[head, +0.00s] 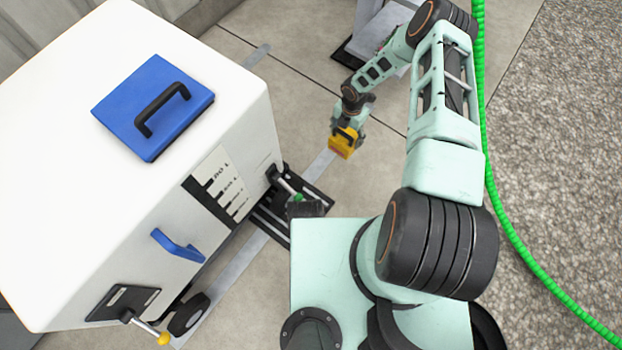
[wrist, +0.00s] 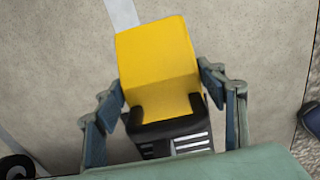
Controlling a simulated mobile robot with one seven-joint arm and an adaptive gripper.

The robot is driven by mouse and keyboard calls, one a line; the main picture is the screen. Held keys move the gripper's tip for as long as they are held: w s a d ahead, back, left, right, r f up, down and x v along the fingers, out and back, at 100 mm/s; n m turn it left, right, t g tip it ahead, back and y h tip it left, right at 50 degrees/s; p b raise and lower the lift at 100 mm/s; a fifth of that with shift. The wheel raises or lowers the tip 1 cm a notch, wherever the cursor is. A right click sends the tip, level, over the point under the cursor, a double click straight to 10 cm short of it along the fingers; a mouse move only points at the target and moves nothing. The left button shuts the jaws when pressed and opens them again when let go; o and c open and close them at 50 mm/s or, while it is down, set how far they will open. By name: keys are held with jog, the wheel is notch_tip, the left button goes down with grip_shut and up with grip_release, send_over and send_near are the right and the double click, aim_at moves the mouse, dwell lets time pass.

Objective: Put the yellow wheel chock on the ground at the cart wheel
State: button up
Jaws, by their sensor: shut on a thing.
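The yellow wheel chock (head: 342,147) is in my gripper (head: 349,132), which is shut on it. In the wrist view the chock (wrist: 158,62) sits between the two fingers of my gripper (wrist: 163,105), with its black handle (wrist: 165,124) toward the palm. I cannot tell whether the chock touches the ground. The white cart (head: 110,200) stands at the left in the head view. A dark cart wheel (head: 188,314) shows at its lower front corner, well to the lower left of the chock. A dark round part shows at the lower left of the wrist view (wrist: 16,167).
A blue lid with a black handle (head: 152,105) is on top of the cart. A black slotted plate (head: 268,218) lies by the cart's near right corner. A green hose (head: 515,235) runs down the right, beside gravel (head: 565,150). Paved floor (head: 290,105) behind the chock is clear.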

jog(key=shift+s+a+f+b, duration=0.65)
jog(key=shift+s+a+f, duration=1)
jog(key=shift+f, duration=0.6)
jog(key=shift+s+a+f+b, duration=0.65)
jog(key=shift+s+a+f, duration=0.65)
jog(key=shift+a+f, duration=0.75)
jog(key=shift+s+a+f+b, duration=0.65)
jog(key=shift+s+a+f, duration=0.95)
jog(key=shift+f, duration=0.8)
jog(key=shift+w, duration=0.1)
jog(key=shift+f, duration=0.15)
jog(key=o, duration=1.4)
jog(key=shift+o, duration=0.2)
notch_tip(320, 180, up, 12)
jog(key=p, duration=0.5)
jog(key=shift+r, duration=0.2)
